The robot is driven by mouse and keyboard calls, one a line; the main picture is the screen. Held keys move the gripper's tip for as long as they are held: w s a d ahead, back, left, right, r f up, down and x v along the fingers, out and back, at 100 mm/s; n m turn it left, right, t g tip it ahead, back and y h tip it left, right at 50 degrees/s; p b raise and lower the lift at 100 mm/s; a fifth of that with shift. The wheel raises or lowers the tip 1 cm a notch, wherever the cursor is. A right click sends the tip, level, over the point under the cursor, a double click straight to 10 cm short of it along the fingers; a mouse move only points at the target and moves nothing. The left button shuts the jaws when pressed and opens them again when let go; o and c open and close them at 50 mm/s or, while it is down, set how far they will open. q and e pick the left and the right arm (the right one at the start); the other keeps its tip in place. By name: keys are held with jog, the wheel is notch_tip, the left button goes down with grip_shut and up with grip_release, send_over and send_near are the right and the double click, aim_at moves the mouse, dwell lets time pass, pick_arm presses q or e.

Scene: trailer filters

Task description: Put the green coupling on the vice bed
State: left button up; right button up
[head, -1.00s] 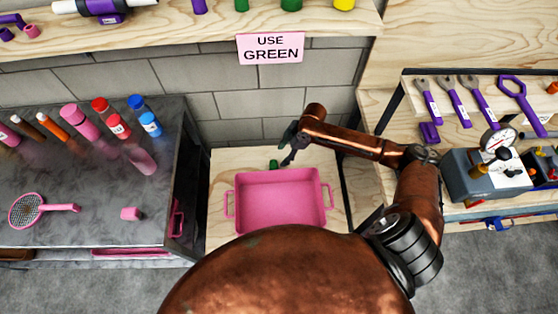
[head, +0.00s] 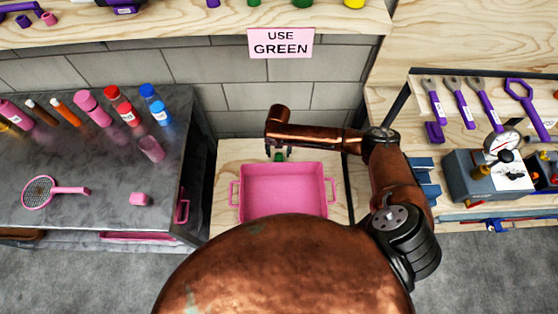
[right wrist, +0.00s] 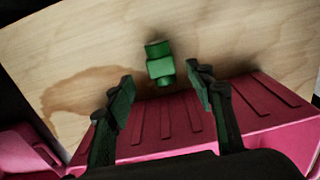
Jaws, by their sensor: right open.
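The green coupling (head: 279,156) stands on the light wooden surface just behind the pink tray. In the right wrist view the coupling (right wrist: 160,63) is a stepped green piece, a little beyond the fingertips and roughly centred between them. My right gripper (head: 279,150) is open and empty, close over the coupling in the head view. The two dark fingers of the right gripper (right wrist: 160,82) are apart in the wrist view. A blue block-like thing (head: 424,180), perhaps the vice, is partly hidden by my right arm; its bed cannot be made out. My left gripper is out of view.
The pink tray (head: 284,192) is empty, its rear wall close to the coupling. A grey bench (head: 90,165) with bottles stands left. A gauge device (head: 490,170) stands right, below hanging wrenches. A pink sign (head: 280,43) reading "USE GREEN" is on the wall.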

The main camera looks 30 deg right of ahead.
aim_at(279, 158)
notch_tip(279, 158, down, 6)
jog(key=shift+s+f+b, duration=0.1)
jog(key=shift+f+b, duration=0.05)
jog(key=shift+b, duration=0.5)
jog(key=c, duration=1.3)
jog(key=shift+c, duration=0.2)
